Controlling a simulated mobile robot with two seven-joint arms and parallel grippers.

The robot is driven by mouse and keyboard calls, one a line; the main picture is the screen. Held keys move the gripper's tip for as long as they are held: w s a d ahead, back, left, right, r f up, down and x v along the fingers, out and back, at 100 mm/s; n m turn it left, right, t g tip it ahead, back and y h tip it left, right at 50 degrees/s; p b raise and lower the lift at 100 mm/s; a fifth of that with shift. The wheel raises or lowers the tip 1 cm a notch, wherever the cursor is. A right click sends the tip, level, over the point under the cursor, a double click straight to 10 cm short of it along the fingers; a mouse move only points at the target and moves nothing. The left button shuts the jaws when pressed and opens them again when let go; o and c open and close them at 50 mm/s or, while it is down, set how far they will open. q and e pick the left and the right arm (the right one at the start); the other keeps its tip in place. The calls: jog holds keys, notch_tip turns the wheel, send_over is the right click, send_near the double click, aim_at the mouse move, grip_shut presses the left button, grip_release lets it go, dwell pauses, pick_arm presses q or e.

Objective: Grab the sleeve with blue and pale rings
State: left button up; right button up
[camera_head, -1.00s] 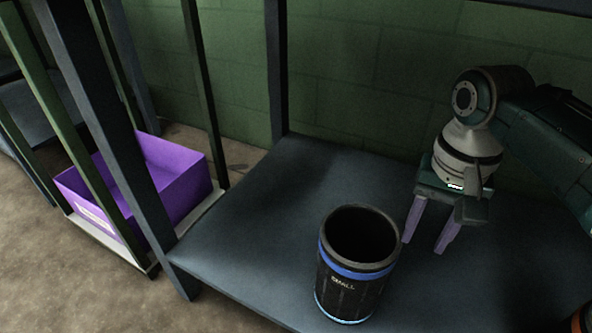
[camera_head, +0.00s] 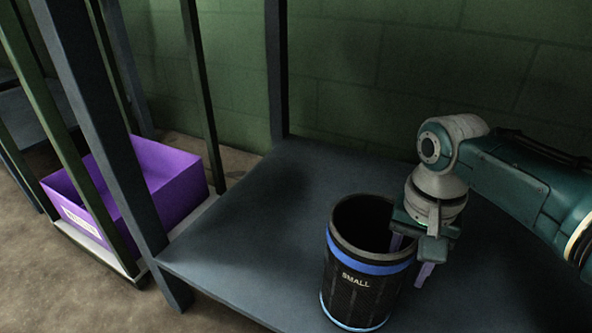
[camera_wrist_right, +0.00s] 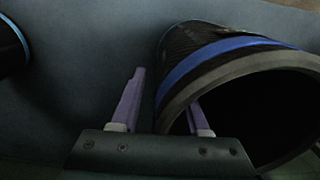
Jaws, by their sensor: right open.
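The sleeve (camera_head: 352,285) is a black open tube with a blue ring near its top, a thin pale-blue ring near its base and the word SMALL. It stands upright on the grey shelf (camera_head: 235,240). My right gripper (camera_head: 410,262) is open at the sleeve's right rim, with purple fingers pointing down. In the right wrist view, one finger is outside the sleeve's wall (camera_wrist_right: 190,62) and the other is at its opening, partly hidden by the rim. I cannot tell whether either finger touches the wall. My left gripper is not in view.
A purple bin (camera_head: 165,185) sits on a low pale ledge to the left, behind dark posts (camera_head: 100,130). Another dark round thing with a blue ring (camera_wrist_right: 12,45) shows at the left edge of the right wrist view. The shelf left of the sleeve is clear.

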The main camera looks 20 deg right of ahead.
jog(key=shift+c, duration=0.3)
grip_shut()
jog(key=shift+w, duration=0.1)
dwell(1.0)
